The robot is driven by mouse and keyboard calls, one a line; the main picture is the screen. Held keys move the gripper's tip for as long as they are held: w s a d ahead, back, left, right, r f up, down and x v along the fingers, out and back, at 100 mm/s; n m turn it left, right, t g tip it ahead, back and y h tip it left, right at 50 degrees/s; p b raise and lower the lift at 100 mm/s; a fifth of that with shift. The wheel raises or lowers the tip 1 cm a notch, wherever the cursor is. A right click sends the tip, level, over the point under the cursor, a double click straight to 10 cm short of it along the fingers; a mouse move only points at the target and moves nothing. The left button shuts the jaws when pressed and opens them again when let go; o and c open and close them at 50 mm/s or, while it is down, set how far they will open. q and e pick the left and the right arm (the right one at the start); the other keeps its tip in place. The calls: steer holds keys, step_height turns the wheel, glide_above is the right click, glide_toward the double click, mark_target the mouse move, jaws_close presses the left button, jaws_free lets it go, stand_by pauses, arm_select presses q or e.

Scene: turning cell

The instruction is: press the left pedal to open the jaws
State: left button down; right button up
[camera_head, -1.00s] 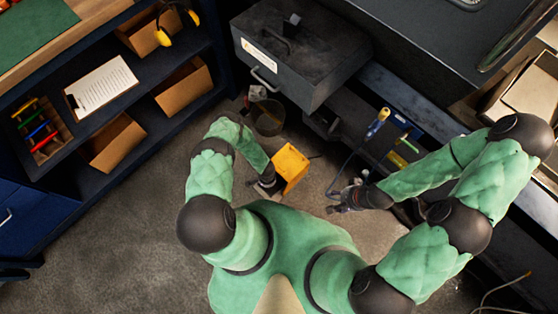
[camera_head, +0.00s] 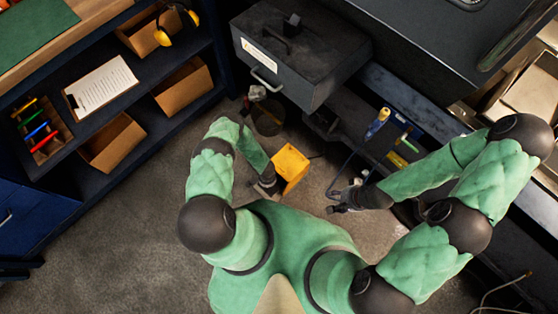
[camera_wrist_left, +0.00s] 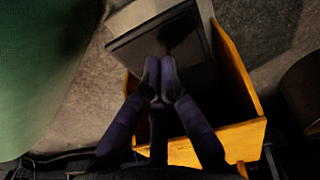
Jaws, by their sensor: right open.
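A yellow pedal housing (camera_head: 292,166) stands on the floor just ahead of my body. In the left wrist view the yellow housing (camera_wrist_left: 238,75) surrounds a dark pedal plate (camera_wrist_left: 190,45). My left gripper (camera_head: 270,184) is at the housing's left side in the head view. My right gripper (camera_head: 336,203) is open and empty above the floor, right of the housing.
A dark bucket (camera_head: 268,118) stands on the floor behind the housing. A grey metal cabinet (camera_head: 300,55) overhangs at the back. A low dark shelf with tools (camera_head: 378,124) lies to the right. Blue shelving (camera_head: 190,115) stands left. The floor at lower left is clear.

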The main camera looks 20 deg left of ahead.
arm_select(q)
steer(key=shift+f, duration=0.1)
steer(key=shift+f, duration=2.2)
steer(key=shift+r+p, duration=2.75)
steer(key=shift+r, duration=1.8)
